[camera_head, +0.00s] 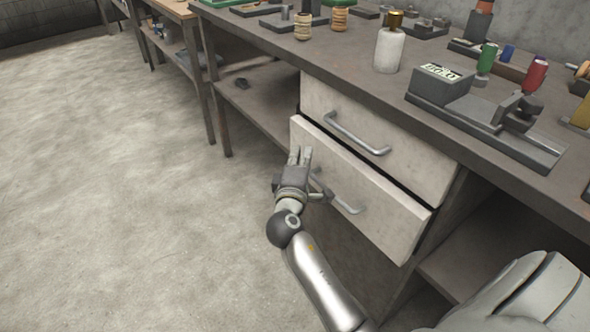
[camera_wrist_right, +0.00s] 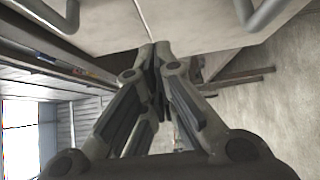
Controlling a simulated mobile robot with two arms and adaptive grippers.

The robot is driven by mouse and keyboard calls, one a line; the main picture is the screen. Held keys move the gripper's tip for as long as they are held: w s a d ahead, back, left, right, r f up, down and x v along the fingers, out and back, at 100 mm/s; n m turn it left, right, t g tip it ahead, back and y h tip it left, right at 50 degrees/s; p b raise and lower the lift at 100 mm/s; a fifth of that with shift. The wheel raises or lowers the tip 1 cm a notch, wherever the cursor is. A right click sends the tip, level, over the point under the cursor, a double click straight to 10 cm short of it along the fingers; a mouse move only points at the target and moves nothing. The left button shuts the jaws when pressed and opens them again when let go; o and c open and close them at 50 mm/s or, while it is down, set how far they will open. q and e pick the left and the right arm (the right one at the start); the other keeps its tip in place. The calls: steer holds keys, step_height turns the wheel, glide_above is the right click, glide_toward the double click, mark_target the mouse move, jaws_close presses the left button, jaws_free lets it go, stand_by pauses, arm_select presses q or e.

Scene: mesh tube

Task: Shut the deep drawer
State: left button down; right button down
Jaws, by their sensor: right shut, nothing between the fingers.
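The deep drawer (camera_head: 386,218) is the lower of two pale drawers under the workbench. Its front stands a little proud of the upper drawer, with a dark gap along its top edge. It has a bar handle (camera_head: 346,207). My right gripper (camera_head: 301,155) is at the left end of this front, left of the handle, with its fingers shut and empty. In the right wrist view the closed fingertips (camera_wrist_right: 154,45) are at a pale drawer front (camera_wrist_right: 205,22); I cannot tell whether they touch it. My left gripper is not in view.
The upper drawer (camera_head: 400,150) looks shut. The workbench (camera_head: 440,105) above carries a white bottle (camera_head: 389,48), a grey device (camera_head: 470,110) and spools. An open shelf (camera_head: 262,118) lies left of the drawers. The floor (camera_head: 120,190) on the left is clear.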

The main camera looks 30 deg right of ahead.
mark_target(325, 147)
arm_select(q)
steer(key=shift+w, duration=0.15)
arm_select(e)
steer(key=shift+d, duration=1.45)
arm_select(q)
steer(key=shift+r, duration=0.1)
arm_select(e)
steer(key=shift+d, duration=0.45)
steer(key=d+p, duration=0.1)
steer(key=d, duration=0.2)
steer(key=shift+w+d, duration=0.15)
steer(key=shift+d, duration=0.15)
steer(key=shift+r, duration=0.1)
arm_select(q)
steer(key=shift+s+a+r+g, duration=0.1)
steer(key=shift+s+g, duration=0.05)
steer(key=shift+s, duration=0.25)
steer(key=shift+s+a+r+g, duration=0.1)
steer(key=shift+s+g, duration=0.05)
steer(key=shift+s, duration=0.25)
